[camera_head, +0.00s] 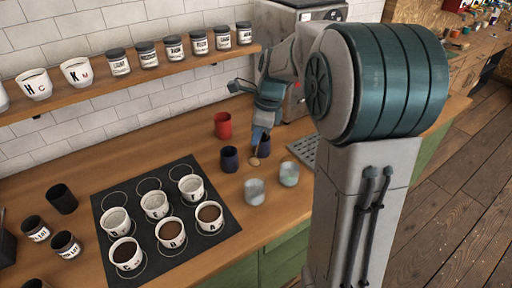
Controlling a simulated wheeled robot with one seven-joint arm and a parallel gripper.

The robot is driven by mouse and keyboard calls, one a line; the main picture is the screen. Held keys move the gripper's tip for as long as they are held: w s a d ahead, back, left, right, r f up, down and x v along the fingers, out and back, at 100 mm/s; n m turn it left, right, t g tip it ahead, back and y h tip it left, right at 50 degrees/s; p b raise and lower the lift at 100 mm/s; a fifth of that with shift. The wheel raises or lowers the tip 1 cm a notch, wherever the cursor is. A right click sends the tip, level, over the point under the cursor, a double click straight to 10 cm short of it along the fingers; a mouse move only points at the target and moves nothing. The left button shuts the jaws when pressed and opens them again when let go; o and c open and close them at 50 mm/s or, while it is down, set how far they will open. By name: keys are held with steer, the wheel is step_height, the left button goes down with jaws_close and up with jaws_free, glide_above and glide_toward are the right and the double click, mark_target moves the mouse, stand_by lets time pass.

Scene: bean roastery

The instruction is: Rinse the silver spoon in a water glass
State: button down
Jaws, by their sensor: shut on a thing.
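My gripper (257,137) points down over the back right of the counter, shut on a spoon. The spoon's small bowl (254,161) shows below the fingers and looks tan at this size; its handle is mostly hidden. Two clear water glasses stand nearer the front edge: the left glass (254,191) and the right glass (289,174). The spoon appears above and behind the glasses, apart from them.
A black mat (104,201) holds several white lettered cups, some with dark coffee. A red cup (222,125) stands behind the blue cups. A grey grate (303,150) lies right of the glasses. A shelf (150,73) with jars runs along the wall. Dark cups stand at left.

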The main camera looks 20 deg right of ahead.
steer(key=r, duration=0.1)
steer(key=b, duration=0.4)
glide_above(256, 165)
steer(key=shift+s+d+x, duration=0.25)
steer(key=shift+d+x, duration=0.25)
steer(key=shift+x, duration=1.85)
steer(key=d+b+x, duration=0.1)
steer(key=b+x, duration=0.3)
steer(key=x, duration=0.3)
steer(key=shift+s+d+f+g, duration=0.2)
steer(key=shift+s+f+g, duration=0.2)
steer(key=shift+s+f, duration=0.25)
steer(key=shift+r, duration=0.15)
steer(key=shift+r+p, duration=0.3)
steer(key=shift+r, duration=0.05)
steer(key=shift+f, duration=0.2)
steer(key=shift+f, duration=0.25)
steer(key=shift+r, duration=0.1)
